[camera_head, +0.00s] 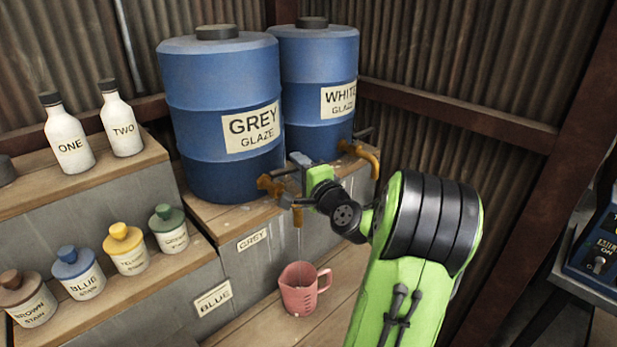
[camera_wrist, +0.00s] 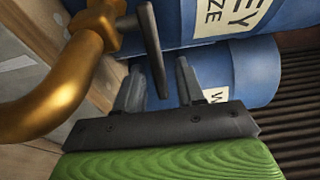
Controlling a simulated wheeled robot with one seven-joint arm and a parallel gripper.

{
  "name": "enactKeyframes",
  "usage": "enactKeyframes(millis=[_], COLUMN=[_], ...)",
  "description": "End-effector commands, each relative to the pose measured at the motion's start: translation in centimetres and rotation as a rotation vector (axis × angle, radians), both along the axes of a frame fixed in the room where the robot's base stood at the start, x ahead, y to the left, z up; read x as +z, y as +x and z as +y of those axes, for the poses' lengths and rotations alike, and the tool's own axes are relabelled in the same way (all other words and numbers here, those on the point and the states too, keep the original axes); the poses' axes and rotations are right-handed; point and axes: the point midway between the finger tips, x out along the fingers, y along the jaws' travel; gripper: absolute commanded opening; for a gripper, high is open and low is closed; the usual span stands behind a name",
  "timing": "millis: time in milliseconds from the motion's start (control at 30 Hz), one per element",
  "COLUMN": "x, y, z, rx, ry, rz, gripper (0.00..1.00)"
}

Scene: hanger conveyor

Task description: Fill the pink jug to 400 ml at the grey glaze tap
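The pink jug (camera_head: 300,290) stands upright on the lower wooden shelf, below the spout of the grey glaze tap (camera_head: 270,184). A thin pale line hangs below the spout toward the jug; I cannot tell for sure that it is flowing glaze. The jug's fill level and marks are not readable. The brass tap also shows in the wrist view (camera_wrist: 95,40), with its dark lever (camera_wrist: 153,50). My gripper (camera_head: 297,168) is at the tap. In the wrist view my gripper (camera_wrist: 160,75) has its fingers apart, with the lever appearing between them and gaps on both sides.
The blue grey-glaze barrel (camera_head: 205,150) stands behind the tap. The white-glaze barrel (camera_head: 310,60) and its tap (camera_head: 362,155) are close on the right. Stain jars (camera_head: 130,258) and white bottles (camera_head: 68,145) stand on the left shelves. A blue device (camera_head: 595,250) is at far right.

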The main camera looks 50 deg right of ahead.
Motion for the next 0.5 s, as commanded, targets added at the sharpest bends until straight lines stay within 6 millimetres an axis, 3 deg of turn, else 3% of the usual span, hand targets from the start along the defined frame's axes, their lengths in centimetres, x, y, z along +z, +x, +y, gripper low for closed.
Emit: enactKeyframes(millis=[500], x=[-0.1], y=[-12.5], z=[4.5], rx=[-0.01], ry=[0.001], rz=[-0.003], gripper=[0.38])
